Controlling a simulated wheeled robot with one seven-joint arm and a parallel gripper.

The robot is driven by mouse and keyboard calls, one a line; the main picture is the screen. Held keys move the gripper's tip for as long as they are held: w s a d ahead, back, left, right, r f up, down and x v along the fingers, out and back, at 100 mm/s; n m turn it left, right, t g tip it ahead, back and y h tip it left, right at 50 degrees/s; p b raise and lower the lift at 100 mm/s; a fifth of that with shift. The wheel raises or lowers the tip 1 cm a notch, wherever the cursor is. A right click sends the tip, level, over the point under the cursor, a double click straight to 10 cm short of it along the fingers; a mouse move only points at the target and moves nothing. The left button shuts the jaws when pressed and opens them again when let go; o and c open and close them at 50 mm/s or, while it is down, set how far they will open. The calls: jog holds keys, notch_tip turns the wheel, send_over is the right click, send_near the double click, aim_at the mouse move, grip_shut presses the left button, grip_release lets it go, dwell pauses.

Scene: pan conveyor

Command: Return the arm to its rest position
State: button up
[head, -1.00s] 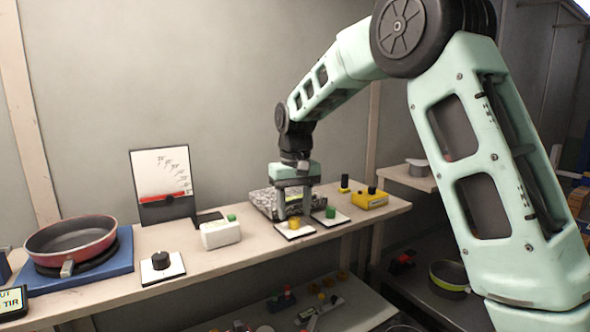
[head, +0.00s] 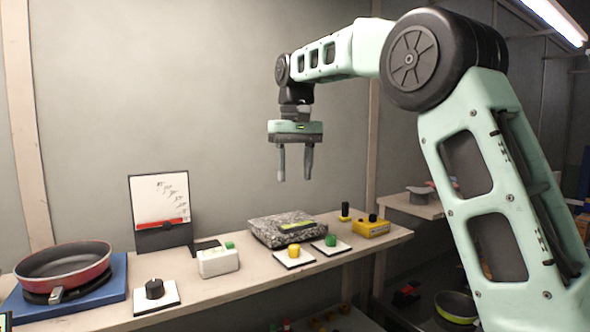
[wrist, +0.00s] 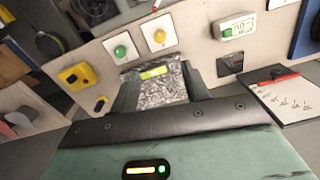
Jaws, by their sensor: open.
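My gripper (head: 295,176) is open and empty in the head view. Its two fingers point straight down, well above the bench and the grey speckled box (head: 278,231). The arm reaches in from the right side of the head view.
Space around the raised gripper looks clear.

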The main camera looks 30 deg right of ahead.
dwell(0.4)
jog(key=s+a+f+n+b, duration=0.2)
jog(key=s+a+f+n, duration=0.1)
jog(key=s+a+f, duration=0.5)
jog(key=s+a+f+n+b, duration=0.1)
jog(key=s+a+f+n, duration=0.1)
jog(key=s+a+f, duration=0.55)
jog(key=s+a+f+n+b, duration=0.1)
jog(key=s+a+f+n, duration=0.1)
jog(key=s+f, duration=0.5)
jog(key=s+a+f+n+b, duration=0.1)
jog(key=s+a+f+n, duration=0.1)
jog(key=s+f, duration=0.5)
jog(key=s+a, duration=0.1)
jog(key=s, duration=0.3)
jog(key=shift+a+f, duration=0.2)
jog(key=shift+a, duration=0.15)
jog(key=shift+r, duration=0.1)
